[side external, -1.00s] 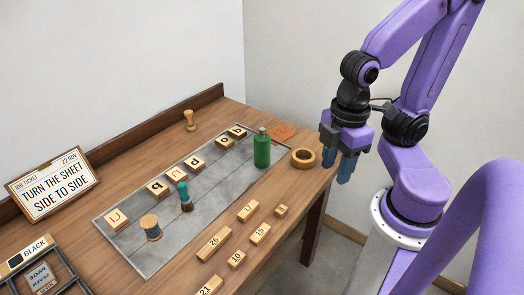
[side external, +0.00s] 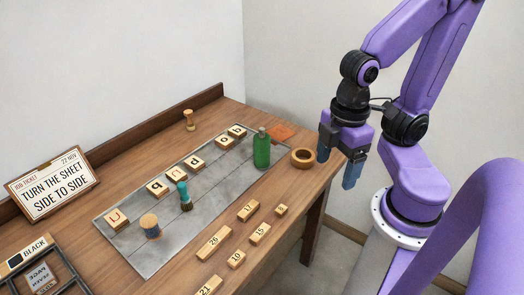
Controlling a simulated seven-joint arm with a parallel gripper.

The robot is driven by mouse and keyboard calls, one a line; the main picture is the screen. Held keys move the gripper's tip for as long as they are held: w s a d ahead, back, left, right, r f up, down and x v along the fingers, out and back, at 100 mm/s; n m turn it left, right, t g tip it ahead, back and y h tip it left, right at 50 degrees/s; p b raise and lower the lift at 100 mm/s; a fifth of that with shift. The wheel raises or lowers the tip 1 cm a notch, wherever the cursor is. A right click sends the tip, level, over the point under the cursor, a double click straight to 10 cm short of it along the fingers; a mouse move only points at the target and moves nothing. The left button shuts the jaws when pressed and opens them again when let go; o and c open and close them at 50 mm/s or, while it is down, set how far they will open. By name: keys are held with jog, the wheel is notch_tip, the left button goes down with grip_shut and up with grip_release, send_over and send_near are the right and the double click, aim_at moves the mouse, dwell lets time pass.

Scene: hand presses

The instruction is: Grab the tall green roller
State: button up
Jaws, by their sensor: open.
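The tall green thing (side external: 262,148) stands upright near the right end of the grey plate (side external: 145,262). It has a cylindrical body with a narrower top, like a bottle. My gripper (side external: 337,164) is open and empty. It points down to the right of the green thing in the picture, apart from it, around the table's right edge. Nothing hides the green thing.
A wooden ring (side external: 302,158) lies between the green thing and my gripper. Lettered blocks, a teal-handled brush (side external: 185,196) and a wooden spool (side external: 150,226) stand on the plate. Numbered wooden blocks (side external: 213,243) lie in front. A job ticket sign (side external: 52,184) stands at left.

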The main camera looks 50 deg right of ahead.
jog(key=n+t+h, duration=1.2)
jog(key=n+t, duration=0.1)
jog(key=n, duration=0.2)
send_near(262, 135)
jog(key=x, duration=0.7)
jog(key=shift+w+r, duration=0.1)
jog(key=shift+w, duration=0.3)
jog(key=x, duration=0.4)
jog(key=shift+s+d, duration=0.15)
jog(key=shift+d, duration=0.25)
jog(key=shift+w+d, duration=0.25)
jog(key=shift+w, duration=0.1)
